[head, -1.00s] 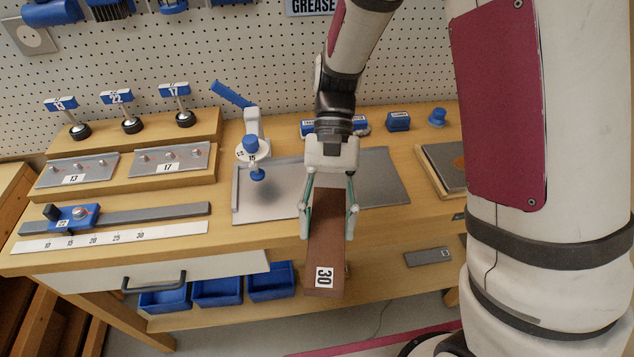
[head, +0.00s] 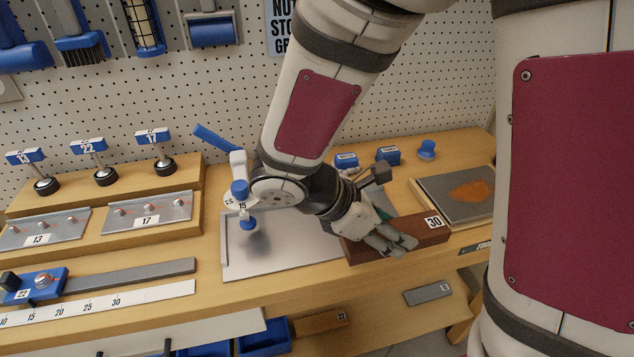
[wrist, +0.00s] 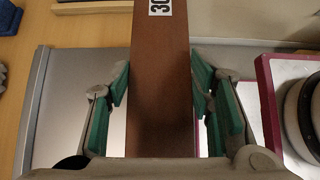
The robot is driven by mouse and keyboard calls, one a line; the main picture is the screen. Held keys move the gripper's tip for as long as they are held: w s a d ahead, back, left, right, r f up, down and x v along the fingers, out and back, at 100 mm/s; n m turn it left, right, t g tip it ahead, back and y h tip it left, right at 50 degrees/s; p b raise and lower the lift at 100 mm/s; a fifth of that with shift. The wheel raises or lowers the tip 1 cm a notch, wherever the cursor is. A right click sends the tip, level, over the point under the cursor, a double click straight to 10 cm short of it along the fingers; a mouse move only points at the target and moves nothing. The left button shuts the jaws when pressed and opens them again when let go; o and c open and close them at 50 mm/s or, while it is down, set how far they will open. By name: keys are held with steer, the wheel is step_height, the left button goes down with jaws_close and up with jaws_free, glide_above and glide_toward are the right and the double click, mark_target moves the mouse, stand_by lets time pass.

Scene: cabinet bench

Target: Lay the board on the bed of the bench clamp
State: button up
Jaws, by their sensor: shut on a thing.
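The board (head: 412,232) is a brown wooden block with a label "30" at its right end. My gripper (head: 388,240) is shut on it near its left part, and the board lies crosswise at the bench's front right. In the wrist view the board (wrist: 160,80) runs between the green finger pads. The bench clamp (head: 240,178) is white with a blue lever, a label "15" and a blue pressing foot. Its grey metal bed (head: 265,255) lies under and left of my gripper, with a raised strip on its left edge. My arm hides part of the bed. I cannot tell whether the board touches it.
A framed tray (head: 458,192) with an orange-brown patch is at the right. Blue blocks (head: 388,155) and a blue knob (head: 427,148) stand behind. Numbered plates (head: 148,214) and a ruler (head: 115,301) are left. Another grey block (head: 427,293) lies on the lower shelf.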

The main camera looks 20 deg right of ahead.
steer(key=w+a, duration=0.1)
steer(key=w, duration=0.3)
steer(key=w+a, duration=0.1)
steer(key=w, duration=0.3)
steer(key=w+a+f, duration=0.1)
steer(key=w, duration=0.3)
steer(key=shift+a+f+b, duration=0.1)
steer(key=shift+b, duration=0.2)
steer(key=shift+f, duration=1.7)
steer(key=shift+f+b, duration=0.1)
steer(key=shift+b, duration=0.2)
steer(key=o, duration=1.4)
